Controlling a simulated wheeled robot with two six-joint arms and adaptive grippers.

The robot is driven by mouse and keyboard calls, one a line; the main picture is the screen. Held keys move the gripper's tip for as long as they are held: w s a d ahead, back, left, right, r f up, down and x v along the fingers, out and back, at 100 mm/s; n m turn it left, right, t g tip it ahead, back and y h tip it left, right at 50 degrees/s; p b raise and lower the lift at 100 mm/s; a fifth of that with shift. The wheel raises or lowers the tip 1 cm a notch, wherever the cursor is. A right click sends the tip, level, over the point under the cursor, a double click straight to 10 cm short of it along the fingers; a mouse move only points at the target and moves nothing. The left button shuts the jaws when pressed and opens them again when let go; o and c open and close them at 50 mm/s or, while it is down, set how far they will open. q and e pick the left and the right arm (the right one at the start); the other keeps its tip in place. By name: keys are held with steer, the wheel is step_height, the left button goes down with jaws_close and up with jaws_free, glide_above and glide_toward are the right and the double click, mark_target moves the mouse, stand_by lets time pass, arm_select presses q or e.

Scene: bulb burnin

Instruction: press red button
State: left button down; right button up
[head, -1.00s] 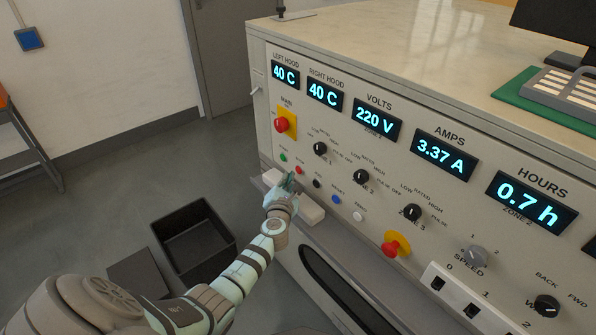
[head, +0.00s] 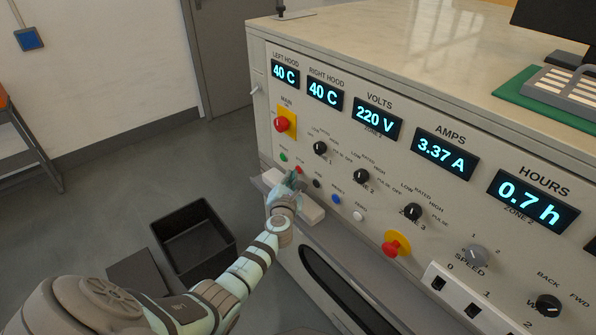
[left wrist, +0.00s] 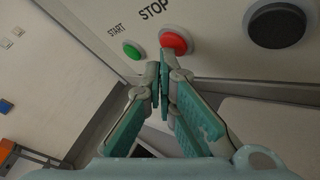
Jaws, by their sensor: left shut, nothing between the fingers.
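The small red STOP button (head: 298,170) is in the button row on the sloped panel, just right of the green START button (head: 283,157). In the left wrist view the red button (left wrist: 173,41) is ahead of the fingertips, with the green button (left wrist: 132,50) to its left. My left gripper (head: 292,179) is shut and empty, its tips (left wrist: 162,62) at the lower edge of the red button. I cannot tell whether they touch it. My right gripper is not in view.
A large red knob on a yellow plate (head: 281,124) is above the row; another (head: 394,245) is lower right. Black, blue and white buttons (head: 336,199) continue the row rightward. A ledge (head: 310,211) runs below. A black bin (head: 193,241) stands on the floor.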

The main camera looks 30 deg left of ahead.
arm_select(q)
steer(key=shift+w, duration=0.25)
steer(key=shift+s, duration=0.15)
stand_by(0.3)
steer(key=shift+s+a+r+p, duration=0.1)
steer(key=shift+s+a+p, duration=0.1)
steer(key=shift+s+p, duration=0.35)
steer(key=shift+s, duration=0.15)
steer(key=shift+s+a+p, duration=0.3)
steer(key=shift+s+p, duration=0.1)
steer(key=shift+s, duration=0.55)
steer(key=shift+s+a+p, duration=0.25)
steer(key=shift+s+p, duration=0.15)
steer(key=shift+s, duration=0.5)
steer(key=shift+s+a, duration=0.15)
steer(key=shift+s, duration=0.4)
